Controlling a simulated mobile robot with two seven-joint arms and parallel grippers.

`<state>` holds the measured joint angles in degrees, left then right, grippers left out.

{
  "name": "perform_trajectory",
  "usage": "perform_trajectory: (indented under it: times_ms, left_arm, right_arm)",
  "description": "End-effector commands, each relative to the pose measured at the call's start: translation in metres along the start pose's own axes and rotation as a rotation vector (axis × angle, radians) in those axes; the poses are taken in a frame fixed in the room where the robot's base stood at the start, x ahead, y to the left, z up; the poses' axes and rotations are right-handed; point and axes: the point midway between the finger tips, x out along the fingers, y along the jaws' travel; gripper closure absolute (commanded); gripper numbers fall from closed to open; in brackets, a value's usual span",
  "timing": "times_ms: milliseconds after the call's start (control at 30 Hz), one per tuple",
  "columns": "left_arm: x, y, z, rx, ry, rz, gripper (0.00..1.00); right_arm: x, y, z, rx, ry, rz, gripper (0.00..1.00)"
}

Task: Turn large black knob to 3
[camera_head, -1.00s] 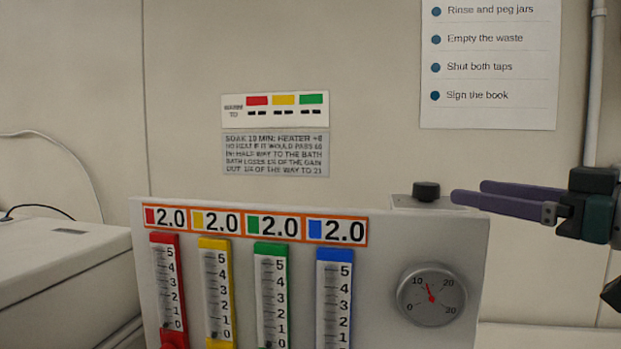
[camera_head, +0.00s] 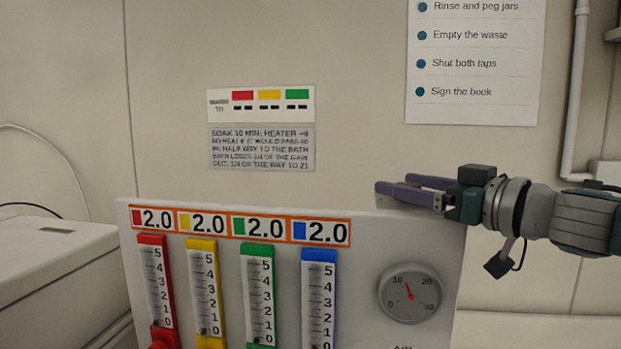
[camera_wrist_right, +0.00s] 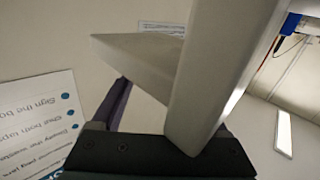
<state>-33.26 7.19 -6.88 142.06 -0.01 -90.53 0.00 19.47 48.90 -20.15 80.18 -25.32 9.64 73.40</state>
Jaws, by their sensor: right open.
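A black knob stood on the panel's top right edge a second ago; it does not show now, and my right gripper covers that place. My right gripper (camera_head: 393,184) reaches in from the right with two purple fingers, apart and level, at the top edge of the white panel (camera_head: 435,245). I cannot tell whether the fingers are around the knob or in front of it. In the right wrist view one purple finger (camera_wrist_right: 117,103) shows, and a large pale slab hides much of the rest. My left gripper is out of view.
The panel carries red, yellow, green and blue scales under 2.0 displays (camera_head: 240,225). A round dial (camera_head: 409,293) with a red needle sits at its right. A white box (camera_head: 50,265) stands at left. Signs (camera_head: 261,148) and a checklist (camera_head: 475,60) hang on the wall behind.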

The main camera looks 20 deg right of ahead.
Motion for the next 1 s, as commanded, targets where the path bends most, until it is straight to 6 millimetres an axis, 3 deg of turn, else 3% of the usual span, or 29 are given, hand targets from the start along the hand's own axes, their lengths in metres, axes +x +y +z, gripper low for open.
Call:
perform_trajectory:
  times_ms: [267, 900, 1000]
  left_arm:
    - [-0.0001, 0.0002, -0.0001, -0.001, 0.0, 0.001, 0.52]
    - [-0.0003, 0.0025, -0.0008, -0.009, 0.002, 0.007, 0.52]
    - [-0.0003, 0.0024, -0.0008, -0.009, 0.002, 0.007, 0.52]
  right_arm:
    - [0.0011, 0.0, 0.0003, 0.0, 0.0, 0.0, 0.23]
    - [0.0008, 0.0001, 0.0002, 0.0, 0.0, 0.0, 0.95]
    - [0.0008, 0.0001, 0.0002, 0.0, 0.0, 0.0, 1.0]
